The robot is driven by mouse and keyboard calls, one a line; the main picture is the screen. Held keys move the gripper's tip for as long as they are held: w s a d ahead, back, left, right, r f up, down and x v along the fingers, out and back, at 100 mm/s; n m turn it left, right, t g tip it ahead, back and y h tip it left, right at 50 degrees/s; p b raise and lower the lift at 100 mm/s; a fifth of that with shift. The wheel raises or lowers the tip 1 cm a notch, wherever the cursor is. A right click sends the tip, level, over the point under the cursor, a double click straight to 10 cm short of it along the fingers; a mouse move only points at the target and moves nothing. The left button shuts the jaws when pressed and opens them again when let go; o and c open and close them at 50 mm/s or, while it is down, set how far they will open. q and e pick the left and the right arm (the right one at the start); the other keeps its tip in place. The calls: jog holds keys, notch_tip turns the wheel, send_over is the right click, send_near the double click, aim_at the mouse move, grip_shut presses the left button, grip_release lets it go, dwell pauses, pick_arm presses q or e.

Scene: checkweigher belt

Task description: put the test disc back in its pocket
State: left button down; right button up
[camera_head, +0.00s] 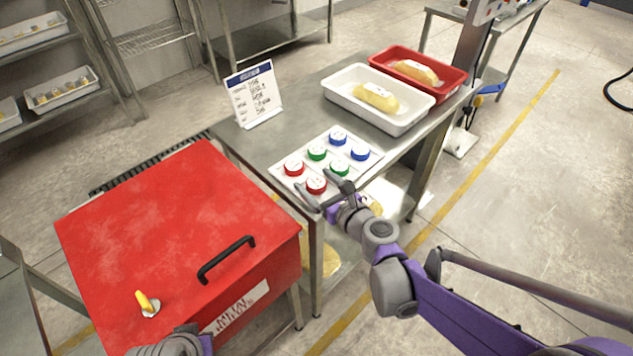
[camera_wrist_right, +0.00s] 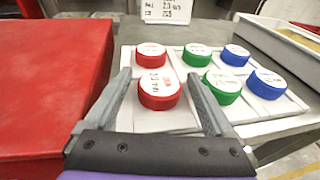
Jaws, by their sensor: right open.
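A white holder (camera_head: 368,171) lies on the steel table with red, green and blue test discs in two rows. The near red disc (camera_head: 316,185) is at its front corner; it also shows in the right wrist view (camera_wrist_right: 158,91). The other red disc (camera_head: 293,168) sits behind it. The green discs (camera_head: 317,153) are in the middle and the blue discs (camera_head: 338,138) on the right. My right gripper (camera_head: 318,187) is open, with one finger on each side of the near red disc, apart from it. How deep that disc sits I cannot tell. My left gripper is out of view.
A red lidded box (camera_head: 175,235) with a black handle stands left of the table. A sign (camera_head: 254,95) stands at the back of the holder. A white tray (camera_head: 350,103) and a red tray (camera_head: 440,91) hold yellow packs at the table's far end.

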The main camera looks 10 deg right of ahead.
jog(key=shift+r, duration=0.3)
jog(key=p+v, duration=0.2)
jog(key=v, duration=1)
jog(key=s+a+f+n+g+h, duration=0.1)
jog(key=s+a+f+n+g, duration=0.2)
jog(key=n, duration=0.6)
jog(key=s+a+f+n+g, duration=0.1)
jog(key=s+f+n+g, duration=0.25)
jog(key=s+n, duration=0.4)
jog(key=s+d+f+n+g+h, duration=0.3)
jog(key=s+d+n+h, duration=0.2)
jog(key=n, duration=1)
jog(key=shift+s+d+f, duration=0.15)
jog(key=shift+s+d, duration=0.45)
jog(key=shift+d, duration=0.45)
